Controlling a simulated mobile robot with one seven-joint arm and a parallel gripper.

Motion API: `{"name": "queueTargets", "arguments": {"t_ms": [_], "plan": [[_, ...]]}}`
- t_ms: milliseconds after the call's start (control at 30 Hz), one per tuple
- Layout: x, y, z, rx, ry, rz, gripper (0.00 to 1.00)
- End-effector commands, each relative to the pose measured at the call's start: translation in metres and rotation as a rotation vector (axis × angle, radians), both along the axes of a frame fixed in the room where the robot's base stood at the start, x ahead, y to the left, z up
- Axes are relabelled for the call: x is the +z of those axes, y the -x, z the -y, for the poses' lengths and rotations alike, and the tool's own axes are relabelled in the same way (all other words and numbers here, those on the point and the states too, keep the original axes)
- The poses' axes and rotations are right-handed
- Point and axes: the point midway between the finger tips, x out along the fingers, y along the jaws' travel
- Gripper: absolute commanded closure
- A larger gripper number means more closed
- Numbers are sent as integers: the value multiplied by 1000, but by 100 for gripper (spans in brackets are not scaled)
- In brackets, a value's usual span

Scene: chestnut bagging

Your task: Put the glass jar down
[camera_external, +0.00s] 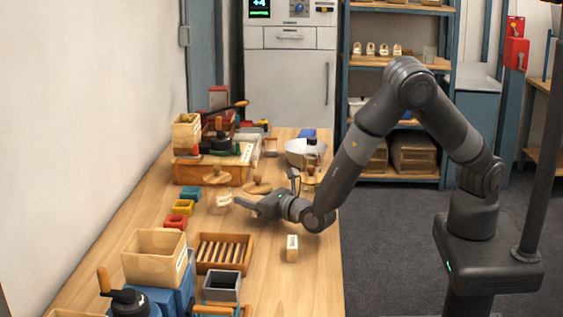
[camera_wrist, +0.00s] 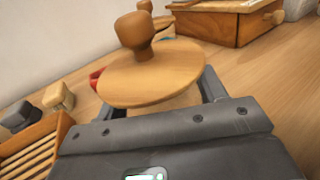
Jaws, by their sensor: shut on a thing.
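The glass jar (camera_external: 222,201) is at the middle of the wooden table in the external view. It is clear, with pale contents and a round wooden lid with a knob (camera_external: 217,178) on top. In the wrist view the lid (camera_wrist: 150,80) fills the space between my fingers and hides most of the jar body. My gripper (camera_external: 238,201) is level with the jar and shut on it; it also shows in the wrist view (camera_wrist: 163,97). The jar looks upright. I cannot tell whether its base touches the table.
A slatted wooden tray (camera_external: 222,267), small red (camera_external: 175,221) and yellow (camera_external: 182,207) boxes and an open wooden bin (camera_external: 155,262) are nearby. A wooden chest (camera_external: 210,172) and metal bowl (camera_external: 298,157) stand further back.

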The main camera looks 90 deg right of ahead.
Motion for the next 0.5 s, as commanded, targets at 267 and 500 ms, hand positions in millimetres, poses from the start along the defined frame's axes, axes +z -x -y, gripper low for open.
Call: {"name": "queueTargets", "arguments": {"t_ms": [267,500], "plan": [[-3,0,0,0,1,-1,32],[-3,0,0,0,0,0,14]]}}
